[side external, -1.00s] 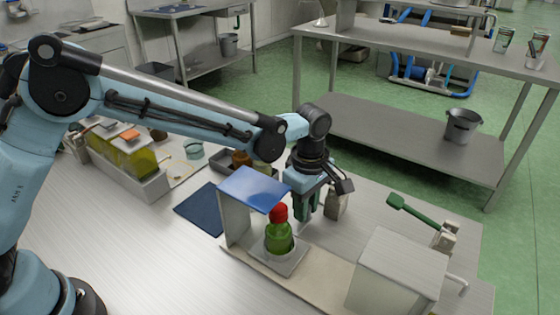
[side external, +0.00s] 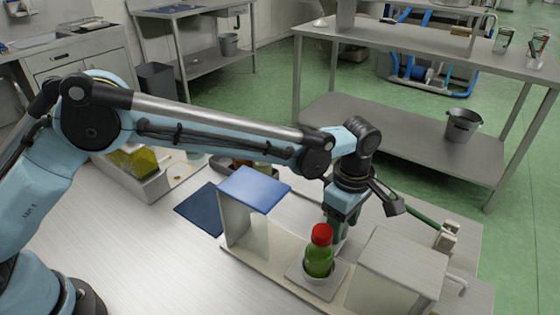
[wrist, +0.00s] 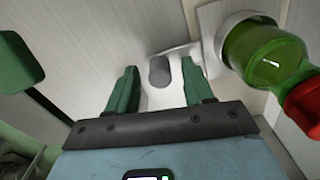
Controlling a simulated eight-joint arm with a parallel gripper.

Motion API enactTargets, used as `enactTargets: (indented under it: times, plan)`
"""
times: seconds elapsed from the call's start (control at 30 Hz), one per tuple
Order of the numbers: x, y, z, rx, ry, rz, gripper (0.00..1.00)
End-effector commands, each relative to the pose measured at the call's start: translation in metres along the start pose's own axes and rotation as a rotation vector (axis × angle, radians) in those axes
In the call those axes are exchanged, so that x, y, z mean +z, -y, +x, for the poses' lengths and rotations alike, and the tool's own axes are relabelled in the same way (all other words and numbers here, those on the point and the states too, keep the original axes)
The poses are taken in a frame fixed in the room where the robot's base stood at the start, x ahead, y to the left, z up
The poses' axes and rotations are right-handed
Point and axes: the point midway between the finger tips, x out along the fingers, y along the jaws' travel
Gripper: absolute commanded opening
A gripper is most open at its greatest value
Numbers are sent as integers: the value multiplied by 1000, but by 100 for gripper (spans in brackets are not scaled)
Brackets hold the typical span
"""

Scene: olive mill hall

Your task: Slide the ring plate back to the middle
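The ring plate (side external: 296,271) is a small pale plate with a white ring. A green bottle (side external: 318,262) with a red cap stands upright in the ring. In the side view the plate lies on a beige track between a blue-topped stand and a white box, closer to the box. My gripper (side external: 338,228) is just behind the bottle and partly hidden by it. In the wrist view my gripper (wrist: 160,82) is open, with a grey peg (wrist: 158,71) between its fingers and gaps on both sides. The ring (wrist: 222,32) and bottle (wrist: 265,55) are to the right.
The blue-topped stand (side external: 254,189) is left of the plate and the white box (side external: 402,262) is right of it. A green-handled tool (side external: 425,222) lies behind the box. A dark blue mat (side external: 199,208) is at the left. The front left of the table is clear.

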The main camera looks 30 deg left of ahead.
Motion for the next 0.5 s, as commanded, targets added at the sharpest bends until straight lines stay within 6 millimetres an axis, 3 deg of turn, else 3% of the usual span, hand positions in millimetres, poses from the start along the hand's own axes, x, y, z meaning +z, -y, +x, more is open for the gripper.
enactTargets:
  times: [0.27,0.5]
  plan:
    - [0,0,-6,0,0,1,52]
    - [0,0,-46,0,0,1,52]
